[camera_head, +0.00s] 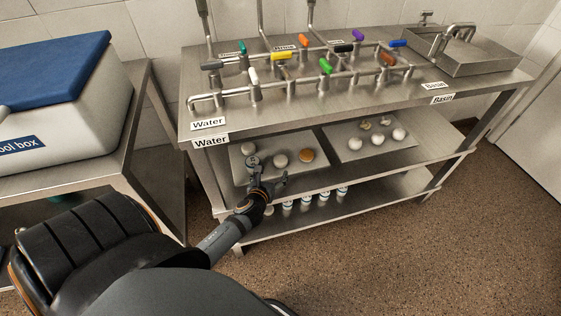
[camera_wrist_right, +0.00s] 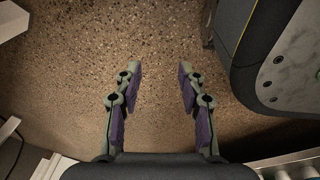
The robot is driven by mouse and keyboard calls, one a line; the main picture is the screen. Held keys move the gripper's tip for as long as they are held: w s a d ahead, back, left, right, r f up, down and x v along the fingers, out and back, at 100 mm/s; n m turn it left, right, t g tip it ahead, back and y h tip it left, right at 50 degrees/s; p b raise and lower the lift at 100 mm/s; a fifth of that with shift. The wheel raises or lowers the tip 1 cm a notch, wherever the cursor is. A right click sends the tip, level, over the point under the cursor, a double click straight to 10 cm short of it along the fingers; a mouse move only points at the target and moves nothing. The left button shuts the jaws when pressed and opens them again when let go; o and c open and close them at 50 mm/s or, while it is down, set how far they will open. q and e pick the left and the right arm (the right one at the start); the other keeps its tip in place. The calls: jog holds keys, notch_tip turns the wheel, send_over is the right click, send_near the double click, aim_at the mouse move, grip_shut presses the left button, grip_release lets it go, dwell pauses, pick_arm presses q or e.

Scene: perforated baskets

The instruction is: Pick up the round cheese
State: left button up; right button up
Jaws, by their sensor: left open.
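A flat round orange-yellow piece (camera_head: 306,155), which looks like the round cheese, lies on the left perforated tray (camera_head: 294,141) on the middle shelf. Pale round pieces lie on the same tray, one (camera_head: 280,160) just left of it and others further left; I cannot tell exactly what they are. My left gripper (camera_head: 269,173) is open and empty at the tray's front edge, left of and nearer than the orange piece. It hides part of the tray's front. My right gripper (camera_wrist_right: 160,72) is open and empty in the right wrist view, above the bare floor.
The steel worktop (camera_head: 300,100) with pipes and coloured valve handles overhangs the shelf from above. A second tray (camera_head: 362,153) with pale round pieces lies to the right. Small bottles (camera_head: 305,200) stand on the lower shelf. A tool box (camera_head: 60,110) stands at left.

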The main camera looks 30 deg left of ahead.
aim_at(279, 163)
pick_arm(q)
jog(key=b+x, duration=0.1)
jog(key=x, duration=0.4)
jog(key=shift+f, duration=0.1)
jog(key=b+x, duration=0.2)
jog(key=x, duration=0.3)
jog(key=shift+w+d+f, duration=0.1)
jog(key=shift+f, duration=0.15)
jog(key=shift+w, duration=0.1)
jog(key=shift+r, duration=0.1)
pick_arm(e)
jog(key=w, duration=0.2)
jog(key=w+r, duration=0.1)
jog(key=w, duration=0.2)
jog(key=shift+a+r, duration=0.1)
jog(key=shift+a, duration=0.1)
pick_arm(q)
jog(key=c, duration=1.3)
